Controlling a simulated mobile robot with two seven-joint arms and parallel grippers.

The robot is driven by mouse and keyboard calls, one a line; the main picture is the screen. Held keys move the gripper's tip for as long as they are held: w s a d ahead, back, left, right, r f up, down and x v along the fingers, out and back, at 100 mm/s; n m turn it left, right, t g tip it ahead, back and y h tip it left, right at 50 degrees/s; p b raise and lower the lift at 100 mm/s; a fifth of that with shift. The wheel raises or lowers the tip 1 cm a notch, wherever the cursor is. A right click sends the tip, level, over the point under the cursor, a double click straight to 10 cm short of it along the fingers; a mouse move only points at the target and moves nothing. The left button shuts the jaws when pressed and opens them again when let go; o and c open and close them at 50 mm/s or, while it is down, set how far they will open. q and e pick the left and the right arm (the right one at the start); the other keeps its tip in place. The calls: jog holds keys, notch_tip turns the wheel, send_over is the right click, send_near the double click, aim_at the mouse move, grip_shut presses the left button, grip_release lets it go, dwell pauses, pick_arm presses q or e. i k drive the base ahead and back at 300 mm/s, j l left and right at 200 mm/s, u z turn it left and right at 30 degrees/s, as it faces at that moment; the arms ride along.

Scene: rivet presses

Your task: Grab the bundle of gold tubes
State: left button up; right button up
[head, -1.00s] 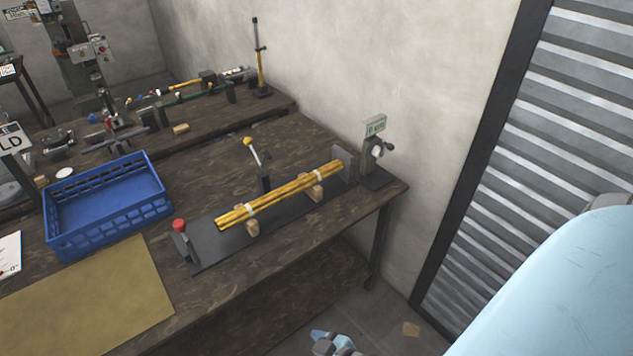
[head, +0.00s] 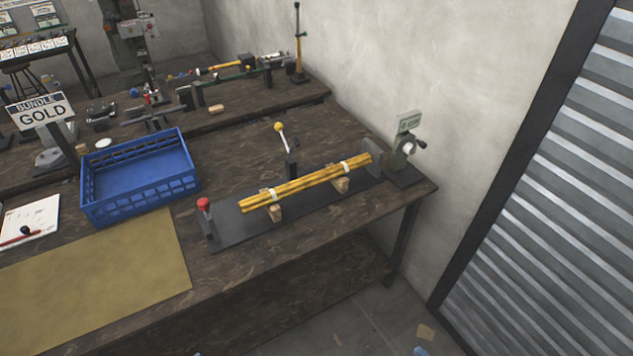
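The bundle of gold tubes (head: 308,182) lies on two wooden blocks on a dark fixture plate near the right end of the table. White bands hold it at two places. It slants up to the right in the head view, with its right end close to a grey upright plate. No gripper is near it. Only a small light-blue bit, perhaps part of my arm, shows at the bottom edge. Neither gripper can be made out.
The fixture plate (head: 235,226) has a red knob (head: 204,204) at its left and a yellow-knobbed lever (head: 280,128) behind the tubes. A gauge (head: 408,124) stands at the right. A blue crate (head: 140,205), a tan mat (head: 100,285) and a "BUNDLE GOLD" sign (head: 40,110) are to the left.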

aim_at(272, 196)
jog(key=i+j+u, duration=0.3)
jog(key=i+j, duration=0.45)
jog(key=j, duration=0.15)
